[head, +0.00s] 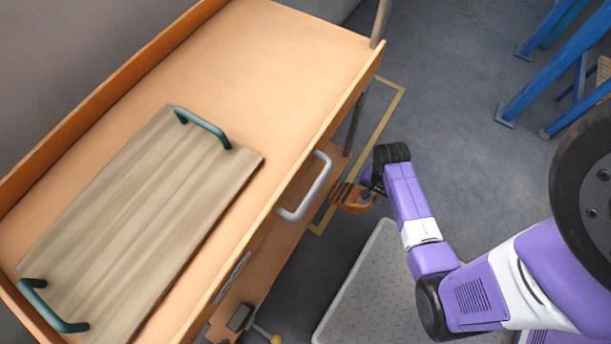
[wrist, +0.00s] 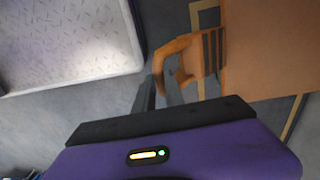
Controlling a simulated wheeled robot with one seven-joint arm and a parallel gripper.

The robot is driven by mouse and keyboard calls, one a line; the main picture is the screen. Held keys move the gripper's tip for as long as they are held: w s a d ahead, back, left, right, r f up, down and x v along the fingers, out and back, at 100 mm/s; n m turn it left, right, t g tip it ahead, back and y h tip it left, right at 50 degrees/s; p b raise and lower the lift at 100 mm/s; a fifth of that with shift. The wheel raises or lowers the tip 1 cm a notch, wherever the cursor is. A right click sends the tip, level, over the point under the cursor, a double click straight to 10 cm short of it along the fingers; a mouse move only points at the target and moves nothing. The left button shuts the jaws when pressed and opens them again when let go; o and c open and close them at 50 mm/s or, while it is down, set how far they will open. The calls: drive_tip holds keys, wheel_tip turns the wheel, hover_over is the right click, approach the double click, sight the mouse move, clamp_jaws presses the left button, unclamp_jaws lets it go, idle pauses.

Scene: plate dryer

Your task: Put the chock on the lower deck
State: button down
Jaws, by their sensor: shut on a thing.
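An orange chock with dark stripes (head: 353,197) is at my gripper (head: 371,190), beside the right side of the cart. In the wrist view the chock (wrist: 203,54) is beyond the fingertips (wrist: 166,84), which are shut on its curved near end. The lower deck (head: 262,262) is the orange-brown shelf under the cart's top, partly hidden by the top and its drawer handle. In the wrist view an orange-brown surface (wrist: 275,45), seemingly this deck, lies right of the chock. The chock's striped end is close to its edge; I cannot tell whether they touch.
A ribbed board with two green handles (head: 140,225) lies on the cart's top (head: 270,60). A grey drawer handle (head: 306,190) sticks out near the chock. A pale treadplate platform (head: 370,295) stands below my arm. Blue metal legs (head: 550,65) stand back right.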

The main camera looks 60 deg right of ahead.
drive_tip(key=w+f+b, duration=0.1)
drive_tip(key=w+b, duration=0.1)
drive_tip(key=w, duration=0.7)
drive_tip(key=w+f+b, duration=0.2)
drive_tip(key=w+b, duration=0.1)
drive_tip(key=w, duration=0.6)
drive_tip(key=shift+a+f+b, duration=0.25)
drive_tip(key=shift+a+b, duration=0.05)
drive_tip(key=c, duration=1.4)
unclamp_jaws()
